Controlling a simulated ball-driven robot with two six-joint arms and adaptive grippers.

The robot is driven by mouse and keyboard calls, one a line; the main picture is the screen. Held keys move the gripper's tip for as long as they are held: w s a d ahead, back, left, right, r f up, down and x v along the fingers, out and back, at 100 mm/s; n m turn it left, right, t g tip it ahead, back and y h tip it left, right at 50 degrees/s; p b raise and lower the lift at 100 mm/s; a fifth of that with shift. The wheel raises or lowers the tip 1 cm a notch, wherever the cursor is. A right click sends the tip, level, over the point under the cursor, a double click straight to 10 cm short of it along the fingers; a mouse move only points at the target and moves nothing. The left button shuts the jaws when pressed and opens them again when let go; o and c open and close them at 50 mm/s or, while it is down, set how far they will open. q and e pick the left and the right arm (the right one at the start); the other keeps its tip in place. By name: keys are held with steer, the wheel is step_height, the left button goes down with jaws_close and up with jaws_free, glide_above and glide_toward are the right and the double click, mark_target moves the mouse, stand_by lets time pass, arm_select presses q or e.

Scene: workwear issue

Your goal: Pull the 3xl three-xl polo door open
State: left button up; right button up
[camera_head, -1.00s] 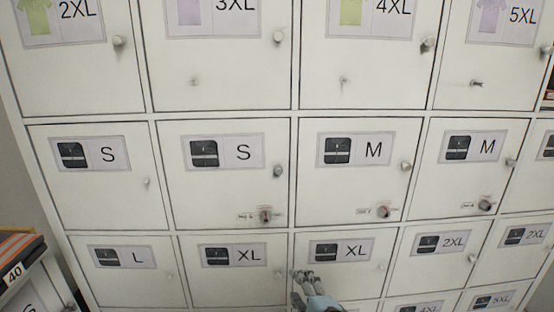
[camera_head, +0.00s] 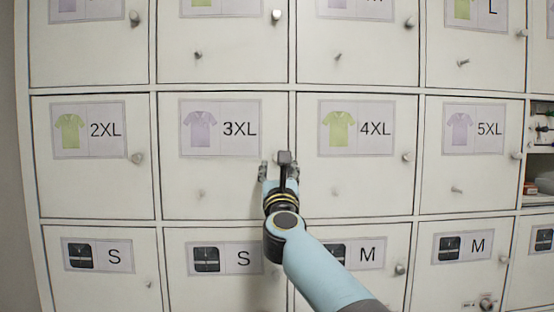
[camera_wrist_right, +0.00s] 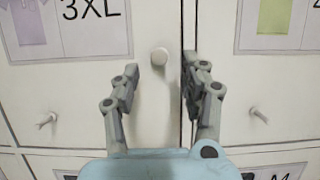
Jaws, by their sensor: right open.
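The 3XL polo door (camera_head: 225,185) is a white locker door with a lilac polo label (camera_head: 220,128), in the middle of the head view. It looks closed. Its round knob (camera_wrist_right: 160,57) is near the door's right edge in the right wrist view; in the head view the gripper partly covers it. My right gripper (camera_head: 277,165) is at the knob. In the wrist view the right gripper (camera_wrist_right: 167,70) is open, with one finger to each side of the knob and neither seen touching it. My left gripper is not in view.
The 2XL door (camera_head: 95,185) is to the left and the 4XL door (camera_head: 355,185) to the right, both closed, with their own knobs. Trouser doors marked S and M lie below. An open compartment (camera_head: 540,150) with items is at the far right.

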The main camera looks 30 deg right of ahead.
steer(key=x, duration=0.3)
steer(key=shift+w+d+r, duration=0.1)
steer(key=shift+w+d, duration=0.05)
steer(key=shift+w, duration=0.2)
jaws_close()
